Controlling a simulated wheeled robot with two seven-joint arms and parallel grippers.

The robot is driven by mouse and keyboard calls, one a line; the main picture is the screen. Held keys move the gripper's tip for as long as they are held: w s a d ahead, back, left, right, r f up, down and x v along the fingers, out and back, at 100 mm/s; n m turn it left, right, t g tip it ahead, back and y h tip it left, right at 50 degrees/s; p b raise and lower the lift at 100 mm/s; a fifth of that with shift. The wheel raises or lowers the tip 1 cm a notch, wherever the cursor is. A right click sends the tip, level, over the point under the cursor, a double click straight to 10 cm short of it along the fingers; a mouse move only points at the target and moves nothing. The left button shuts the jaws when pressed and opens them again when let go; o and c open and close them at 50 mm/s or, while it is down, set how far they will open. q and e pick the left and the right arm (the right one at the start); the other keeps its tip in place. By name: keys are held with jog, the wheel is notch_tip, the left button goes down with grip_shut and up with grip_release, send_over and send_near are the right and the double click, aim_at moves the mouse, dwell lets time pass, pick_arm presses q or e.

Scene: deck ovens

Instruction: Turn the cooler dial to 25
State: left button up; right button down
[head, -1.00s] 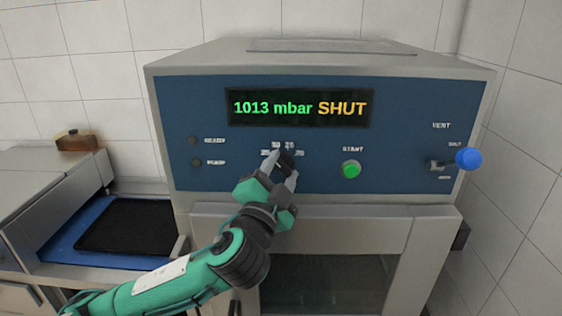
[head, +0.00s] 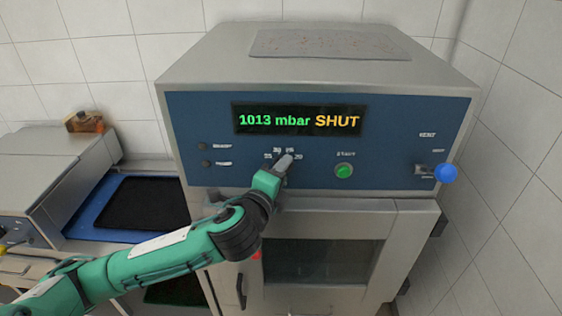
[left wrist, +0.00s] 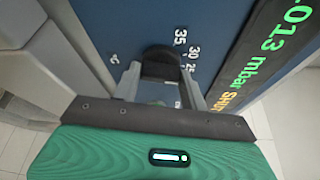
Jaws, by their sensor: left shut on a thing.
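The cooler dial is a black round knob (left wrist: 161,62) on the blue panel, with the numbers 35, 30 and 25 printed beside it in the left wrist view. My left gripper (head: 287,160) is at the dial in the head view and hides most of it. In the left wrist view its two grey fingers (left wrist: 160,80) lie on either side of the knob, shut on it. I cannot make out where the dial's pointer stands. My right gripper is not in view.
The display (head: 299,119) reads 1013 mbar SHUT. A green start button (head: 344,171) sits right of the dial, and a blue-knobbed vent lever (head: 445,174) is at the far right. The oven door (head: 320,262) is below. A black mat (head: 143,205) lies on a blue tray at left.

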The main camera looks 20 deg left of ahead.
pick_arm(q)
jog(key=shift+m+g+p, duration=0.3)
jog(key=shift+m+p, duration=0.05)
jog(key=shift+m, duration=0.15)
jog(key=shift+f, duration=0.1)
jog(key=o, duration=1)
jog(key=shift+d, duration=0.1)
jog(key=shift+c, duration=0.2)
